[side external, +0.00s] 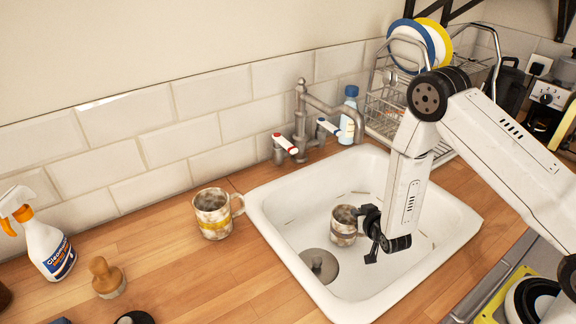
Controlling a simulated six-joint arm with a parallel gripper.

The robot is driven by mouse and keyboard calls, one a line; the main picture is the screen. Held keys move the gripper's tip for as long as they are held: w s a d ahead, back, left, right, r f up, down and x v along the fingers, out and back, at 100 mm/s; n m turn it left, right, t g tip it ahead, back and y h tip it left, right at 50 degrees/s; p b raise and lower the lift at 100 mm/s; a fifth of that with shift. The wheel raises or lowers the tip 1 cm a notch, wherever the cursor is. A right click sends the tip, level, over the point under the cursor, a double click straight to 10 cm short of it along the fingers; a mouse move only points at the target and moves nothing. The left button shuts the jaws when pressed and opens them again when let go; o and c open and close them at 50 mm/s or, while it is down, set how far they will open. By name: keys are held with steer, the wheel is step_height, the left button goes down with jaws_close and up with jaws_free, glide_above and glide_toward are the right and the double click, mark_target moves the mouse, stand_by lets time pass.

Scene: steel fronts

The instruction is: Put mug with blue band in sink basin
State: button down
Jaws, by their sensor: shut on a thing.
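A mottled white-and-brown mug (342,226) is at my gripper (364,222), over the inside of the white sink basin (278,234). My gripper is shut on this mug at its right side. Its band is too small and shaded to make out, so I cannot tell its colour. I cannot tell whether the mug's base touches the basin floor. The mug looks upright. A similar mug with a yellow band (213,214) stands on the wooden counter left of the sink.
The tap (302,115) rises behind the sink, with a blue-capped bottle (350,118) beside it. A dish rack (392,100) with plates stands at the back right. A spray bottle (45,240) and a wooden-handled brush (106,278) stand on the left counter.

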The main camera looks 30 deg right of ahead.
steer(key=shift+f, duration=0.35)
steer(key=c, duration=0.6)
jaws_free()
steer(key=shift+f, duration=0.1)
steer(key=shift+c, duration=0.2)
steer(key=v, duration=0.7)
steer(key=shift+s+r, duration=0.2)
steer(key=shift+r, duration=0.05)
